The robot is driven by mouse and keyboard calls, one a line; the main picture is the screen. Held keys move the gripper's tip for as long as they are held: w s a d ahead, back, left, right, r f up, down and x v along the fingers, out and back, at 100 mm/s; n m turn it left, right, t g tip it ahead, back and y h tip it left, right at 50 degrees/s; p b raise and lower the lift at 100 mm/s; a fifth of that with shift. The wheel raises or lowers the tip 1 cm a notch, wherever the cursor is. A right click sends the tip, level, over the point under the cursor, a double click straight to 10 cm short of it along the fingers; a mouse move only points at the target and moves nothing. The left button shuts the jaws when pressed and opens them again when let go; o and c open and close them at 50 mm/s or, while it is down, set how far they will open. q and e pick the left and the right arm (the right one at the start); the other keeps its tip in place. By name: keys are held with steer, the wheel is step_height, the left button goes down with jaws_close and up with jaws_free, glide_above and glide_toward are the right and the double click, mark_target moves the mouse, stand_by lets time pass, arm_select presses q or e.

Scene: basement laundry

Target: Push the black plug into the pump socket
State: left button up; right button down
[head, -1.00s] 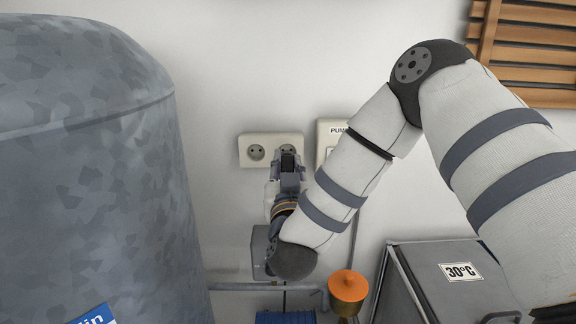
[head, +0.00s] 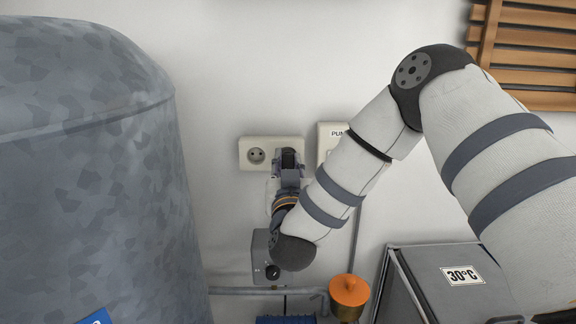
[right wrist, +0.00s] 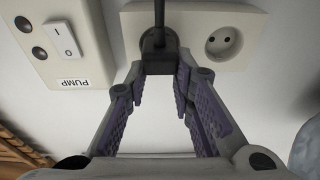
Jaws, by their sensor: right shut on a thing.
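The black plug (right wrist: 158,50) is between the fingertips of my right gripper (right wrist: 160,76), which is shut on it. The plug stands in front of the wall socket plate (right wrist: 196,22), over the opening nearer the PUMP switch. Its cord runs up in the right wrist view. I cannot tell whether its pins are in the opening or a gap is left. In the head view, the plug (head: 289,158) and my right gripper (head: 289,172) cover the right-hand opening of the plate (head: 271,140). The left-hand opening is empty. My left gripper is not in view.
The PUMP switch plate (right wrist: 62,45) is beside the socket. A large grey tank (head: 90,180) fills the left. A grey box (head: 262,258), a pipe and an orange-topped fitting (head: 348,291) are below. A 30°C box (head: 440,285) stands lower right.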

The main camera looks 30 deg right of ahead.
steer(key=shift+x, duration=0.9)
steer(key=c, duration=1.3)
jaws_free()
steer(key=shift+w+d+f, duration=0.1)
steer(key=shift+f, duration=0.05)
steer(key=v, duration=1.2)
